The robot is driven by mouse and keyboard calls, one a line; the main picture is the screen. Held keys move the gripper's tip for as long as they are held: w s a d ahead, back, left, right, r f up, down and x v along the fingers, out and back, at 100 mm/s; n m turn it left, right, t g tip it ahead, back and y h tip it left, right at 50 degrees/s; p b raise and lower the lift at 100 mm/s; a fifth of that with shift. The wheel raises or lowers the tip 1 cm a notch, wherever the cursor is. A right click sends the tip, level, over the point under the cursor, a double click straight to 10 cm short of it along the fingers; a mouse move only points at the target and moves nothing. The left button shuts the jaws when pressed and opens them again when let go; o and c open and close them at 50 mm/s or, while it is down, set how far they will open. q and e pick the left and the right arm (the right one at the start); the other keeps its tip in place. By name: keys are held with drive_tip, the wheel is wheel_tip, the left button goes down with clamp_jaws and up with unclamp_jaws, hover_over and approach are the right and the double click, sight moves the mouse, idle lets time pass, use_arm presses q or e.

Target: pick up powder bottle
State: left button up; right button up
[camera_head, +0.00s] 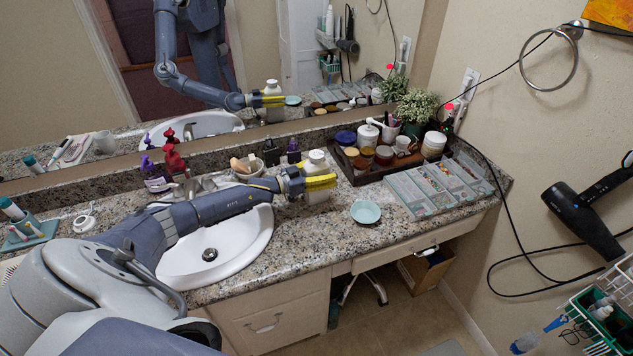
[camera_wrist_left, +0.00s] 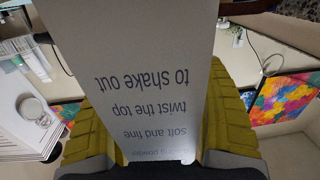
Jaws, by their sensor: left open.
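The powder bottle (camera_head: 317,168) is white with a rounded cap and stands upright on the granite counter, right of the sink. My left gripper (camera_head: 320,183) is at the bottle, its yellow fingers level with the bottle's body. In the left wrist view the bottle (camera_wrist_left: 150,80) fills the space between the two yellow fingers, with upside-down print about powder and twisting the top. The fingers lie on either side of it and are open. Whether they touch it is hard to tell. My right gripper is not in view.
The sink (camera_head: 225,250) lies below my left arm. A teal dish (camera_head: 365,212) sits right of the bottle. A dark tray (camera_head: 362,177) of jars and clear organizer boxes (camera_head: 408,193) are further right. The front counter is clear.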

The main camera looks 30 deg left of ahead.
use_arm(q)
clamp_jaws()
idle(0.6)
drive_tip(key=shift+r, duration=0.15)
